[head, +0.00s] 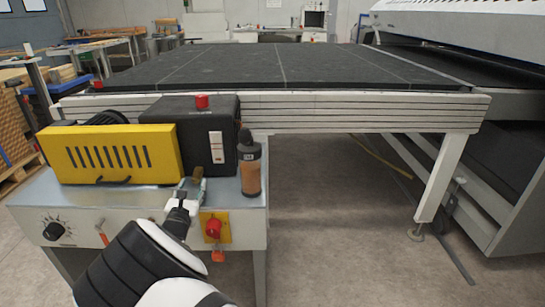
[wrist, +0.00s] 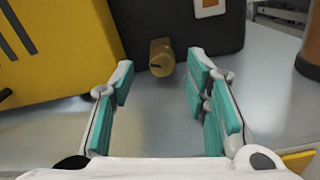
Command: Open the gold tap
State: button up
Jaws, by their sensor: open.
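The gold tap (wrist: 161,57) is a short gold cylinder with a dark slot on its end. It sticks out low from the front of the black box (wrist: 178,25). In the head view the tap (head: 197,174) is small and partly hidden by my gripper (head: 190,187). In the wrist view my gripper (wrist: 160,72) is open and empty, with teal pads. I see no contact, and the exact depth between tips and tap is hard to tell.
A yellow slotted housing (head: 112,153) stands left of the black box. A brown bottle (head: 250,170) stands close on the right. Below are a red switch (head: 213,228) and a black dial (head: 54,231) on the metal bench front (head: 130,222). Open floor lies to the right.

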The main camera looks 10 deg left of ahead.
jog(key=p+v, duration=0.2)
jog(key=v, duration=0.9)
jog(key=w+d+r+m+g+h+p, duration=0.1)
jog(key=w+d+r+m+h, duration=0.1)
jog(key=d, duration=0.5)
jog(key=w+d+r+m+g+h+p, duration=0.1)
jog(key=w+d+r+m+h, duration=0.2)
jog(key=d+r+m, duration=0.3)
jog(key=w+d+r+m+g+h+p, duration=0.1)
jog(key=w+d+r+m+h, duration=0.2)
jog(key=d, duration=0.7)
jog(key=shift+r+m+h+p, duration=0.35)
jog(key=shift+r+h, duration=0.75)
jog(key=shift+r, duration=1.05)
jog(key=shift+d, duration=0.1)
jog(key=n+t+y+b, duration=0.3)
jog(key=n+y+b, duration=0.6)
jog(key=n, duration=0.6)
send_near(195, 180)
jog(key=shift+y, duration=0.6)
jog(key=x, duration=0.3)
jog(key=b+x, duration=0.1)
jog(key=x, duration=0.2)
jog(key=b+x, duration=0.1)
jog(key=x, duration=0.2)
jog(key=shift+w+d+f, duration=0.15)
jog(key=shift+w+d, duration=0.1)
jog(key=shift+w, duration=0.05)
jog(key=shift+c, duration=0.6)
